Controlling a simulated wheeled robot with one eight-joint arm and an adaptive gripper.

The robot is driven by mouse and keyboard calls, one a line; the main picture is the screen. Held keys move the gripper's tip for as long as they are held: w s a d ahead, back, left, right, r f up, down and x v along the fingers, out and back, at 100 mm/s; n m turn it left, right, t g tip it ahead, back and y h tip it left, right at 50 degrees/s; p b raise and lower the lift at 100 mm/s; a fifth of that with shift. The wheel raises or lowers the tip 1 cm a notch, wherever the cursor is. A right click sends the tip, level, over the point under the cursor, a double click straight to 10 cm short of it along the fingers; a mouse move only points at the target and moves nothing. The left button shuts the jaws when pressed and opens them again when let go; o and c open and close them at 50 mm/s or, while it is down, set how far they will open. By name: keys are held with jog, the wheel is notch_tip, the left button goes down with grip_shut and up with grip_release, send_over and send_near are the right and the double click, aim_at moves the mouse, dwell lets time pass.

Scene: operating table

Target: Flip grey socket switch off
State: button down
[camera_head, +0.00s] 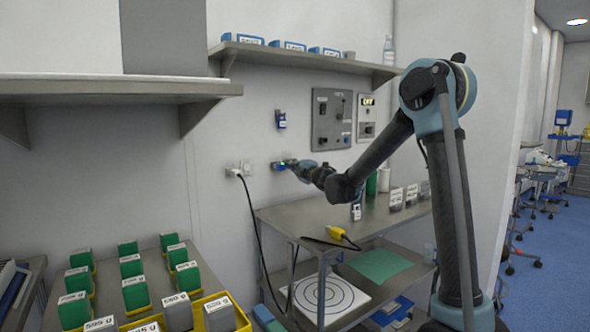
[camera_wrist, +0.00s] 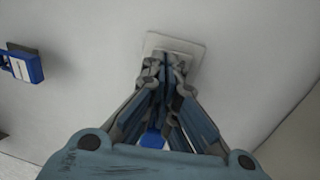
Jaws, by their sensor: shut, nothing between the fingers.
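My gripper (camera_head: 290,164) reaches left to the wall, its fingers shut and empty. In the wrist view the closed fingertips (camera_wrist: 165,62) are at a pale grey-white socket plate (camera_wrist: 190,46) on the wall. They cover most of the plate's middle and lower part, so its switch is hidden and I cannot tell its position or whether the fingers touch it. In the head view only a bit of the plate shows behind the fingertips, with a blue spot there. Another wall socket (camera_head: 246,167) is just left, beside a plug (camera_head: 233,172) with a black cable.
A blue holder (camera_head: 281,119) hangs on the wall above my gripper and also shows in the wrist view (camera_wrist: 22,65). A grey control panel (camera_head: 331,119) and a display box reading "OFF" (camera_head: 367,117) are to the right. A metal table (camera_head: 300,216) stands below.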

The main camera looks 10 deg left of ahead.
dwell(0.3)
jog(key=shift+w+a+r, duration=0.15)
jog(key=shift+w+a, duration=0.1)
jog(key=shift+a, duration=0.05)
jog(key=shift+s+d, duration=0.1)
jog(key=r+v, duration=0.3)
jog(key=v, duration=1)
jog(key=shift+d, duration=0.4)
jog(key=shift+s+r, duration=0.1)
